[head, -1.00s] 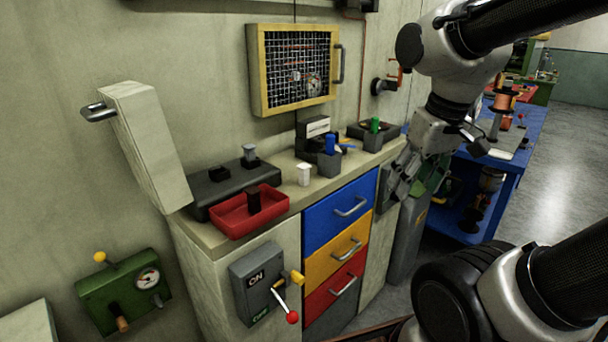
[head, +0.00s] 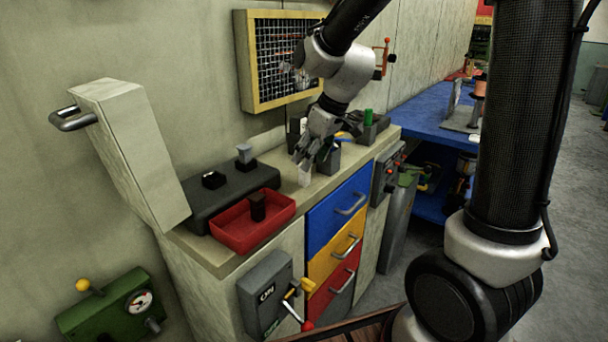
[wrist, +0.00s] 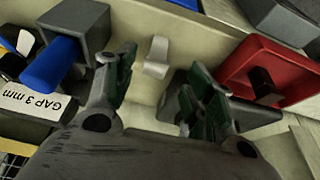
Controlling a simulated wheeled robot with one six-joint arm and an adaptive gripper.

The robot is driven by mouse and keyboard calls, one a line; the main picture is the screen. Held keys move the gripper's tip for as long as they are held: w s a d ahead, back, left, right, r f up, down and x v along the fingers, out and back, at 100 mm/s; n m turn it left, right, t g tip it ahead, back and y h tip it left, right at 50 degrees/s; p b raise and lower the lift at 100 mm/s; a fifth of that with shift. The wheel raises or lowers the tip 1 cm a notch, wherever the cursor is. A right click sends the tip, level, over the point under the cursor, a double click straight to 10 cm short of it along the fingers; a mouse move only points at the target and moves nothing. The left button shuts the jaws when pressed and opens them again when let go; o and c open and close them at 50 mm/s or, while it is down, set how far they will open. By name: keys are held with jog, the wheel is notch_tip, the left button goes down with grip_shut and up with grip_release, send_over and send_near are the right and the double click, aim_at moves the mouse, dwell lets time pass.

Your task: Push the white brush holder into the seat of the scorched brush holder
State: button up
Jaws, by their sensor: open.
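The white brush holder (head: 305,174) stands on the bench top between the red tray and the grey cup with the blue handle. It also shows in the wrist view (wrist: 157,52). My gripper (head: 306,158) is open just above and around it; in the wrist view the fingers (wrist: 163,62) are spread on either side of it, with no grip visible. A dark brush holder, seemingly the scorched one, (head: 258,207) stands in the red tray (head: 228,240). The dark grey block (head: 228,196) behind the tray bears a black square seat (head: 214,180) and a grey-topped holder (head: 245,155).
The grey cup (wrist: 88,22) with the blue handle (wrist: 48,66) is close beside my gripper. A dark gauge block labelled "GAP 3 mm" (wrist: 30,102) lies near it. A tilted pale box with a handle (head: 130,150) rises left of the bench. A yellow-framed mesh panel (head: 247,70) hangs behind.

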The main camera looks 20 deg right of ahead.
aim_at(304, 175)
jog(key=x, duration=0.4)
jog(key=shift+w+r, duration=0.1)
jog(key=shift+w, duration=0.3)
jog(key=shift+w+a+f, duration=0.1)
jog(key=shift+w+f, duration=0.05)
jog(key=shift+f, duration=0.3)
jog(key=c, duration=1.1)
